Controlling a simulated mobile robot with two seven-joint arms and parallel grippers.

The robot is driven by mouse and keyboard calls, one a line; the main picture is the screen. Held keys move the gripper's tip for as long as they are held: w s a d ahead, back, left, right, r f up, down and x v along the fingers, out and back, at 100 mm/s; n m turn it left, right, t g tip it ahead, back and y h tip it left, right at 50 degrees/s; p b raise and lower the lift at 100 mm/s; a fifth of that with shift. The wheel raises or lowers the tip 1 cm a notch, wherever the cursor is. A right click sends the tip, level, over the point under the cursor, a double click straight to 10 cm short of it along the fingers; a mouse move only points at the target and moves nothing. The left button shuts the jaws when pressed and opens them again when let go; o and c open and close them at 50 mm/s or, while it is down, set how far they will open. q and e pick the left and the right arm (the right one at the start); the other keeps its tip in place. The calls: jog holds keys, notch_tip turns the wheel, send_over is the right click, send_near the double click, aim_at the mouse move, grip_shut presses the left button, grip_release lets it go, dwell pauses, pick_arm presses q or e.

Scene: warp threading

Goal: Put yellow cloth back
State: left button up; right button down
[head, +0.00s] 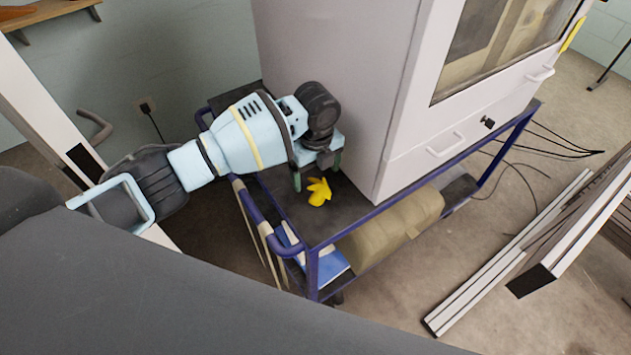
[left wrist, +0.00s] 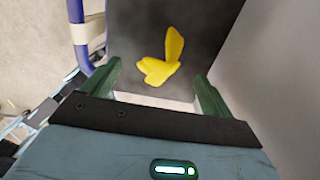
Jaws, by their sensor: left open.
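The yellow cloth (head: 319,192) lies crumpled on the dark top of the blue-framed cart (head: 292,213), in front of the large pale cabinet. My left gripper (head: 317,180) is above the cart top, right by the cloth, with its fingers pointing down. In the left wrist view the cloth (left wrist: 161,58) lies ahead of and between the two green fingers (left wrist: 158,80), which are apart and hold nothing. I cannot tell the exact height of the fingers over the cloth. My right gripper is not in view.
The pale cabinet (head: 330,45) stands on the cart close to the right of my left gripper. A beige bundle (head: 392,225) and a blue item (head: 328,267) lie on the cart's lower shelf. Metal profiles (head: 505,262) and cables lie on the floor at right.

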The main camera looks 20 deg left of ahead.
aim_at(316, 184)
pick_arm(q)
notch_tip(316, 184, up, 6)
jog(key=shift+r, duration=0.15)
dwell(0.6)
